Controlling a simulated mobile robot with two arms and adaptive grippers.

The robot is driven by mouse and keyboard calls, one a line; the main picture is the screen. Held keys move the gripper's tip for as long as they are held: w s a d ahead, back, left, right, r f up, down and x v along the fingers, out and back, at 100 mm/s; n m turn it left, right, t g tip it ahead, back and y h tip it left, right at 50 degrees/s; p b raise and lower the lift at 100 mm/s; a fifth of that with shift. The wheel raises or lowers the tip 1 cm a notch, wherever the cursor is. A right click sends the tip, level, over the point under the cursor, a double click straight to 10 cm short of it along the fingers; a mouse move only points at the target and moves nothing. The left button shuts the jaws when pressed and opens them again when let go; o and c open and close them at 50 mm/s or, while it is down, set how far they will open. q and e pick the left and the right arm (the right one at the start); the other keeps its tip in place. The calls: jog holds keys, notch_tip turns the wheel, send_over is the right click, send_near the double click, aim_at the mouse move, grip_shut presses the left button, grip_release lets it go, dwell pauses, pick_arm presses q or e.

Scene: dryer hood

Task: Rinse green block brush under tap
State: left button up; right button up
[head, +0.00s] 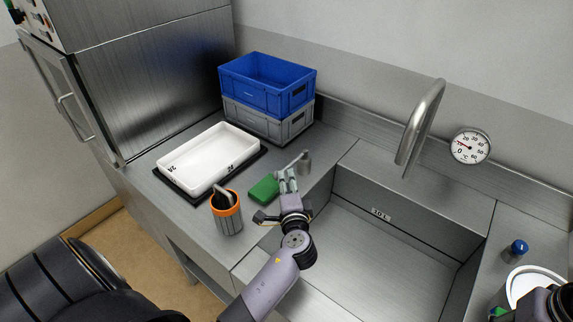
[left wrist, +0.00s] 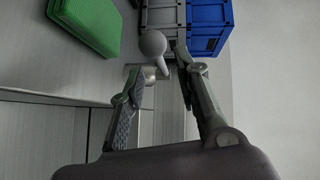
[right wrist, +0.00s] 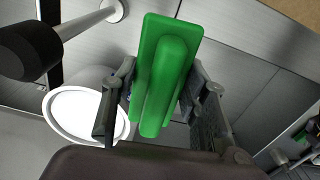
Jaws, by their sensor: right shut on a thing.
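The green block brush (right wrist: 165,70) is held between the fingers of my right gripper (right wrist: 155,105), which is shut on it. In the head view a small green part of the brush (head: 497,312) shows at the lower right, beside my right arm. The curved metal tap (head: 422,125) stands at the back of the sink (head: 375,240). My left gripper (head: 288,178) is open at the tap's lever (head: 302,160), left of the sink. In the left wrist view the lever's rounded end (left wrist: 153,46) shows between and just beyond the fingertips; contact is unclear.
A green pad (head: 264,189) lies left of my left gripper. An orange-rimmed cup (head: 228,220), white tray (head: 187,167), and stacked blue (head: 265,90) and grey crates (head: 283,126) stand left. A white bucket (head: 522,272) and blue-capped item (head: 516,249) stand right. The dial (head: 470,147) is on the wall.

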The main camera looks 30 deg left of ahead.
aim_at(286, 168)
pick_arm(q)
jog(key=p+x, duration=0.1)
jog(key=x, duration=0.4)
jog(key=shift+w+f, duration=0.1)
jog(key=shift+w, duration=0.35)
jog(key=shift+w+a+f, duration=0.1)
jog(key=shift+w+a, duration=0.35)
jog(key=shift+a, duration=0.1)
jog(key=shift+w, duration=0.1)
jog(key=shift+f, duration=0.1)
jog(key=shift+w, duration=0.1)
jog(key=shift+c, duration=0.2)
grip_shut()
jog(key=shift+f, duration=0.1)
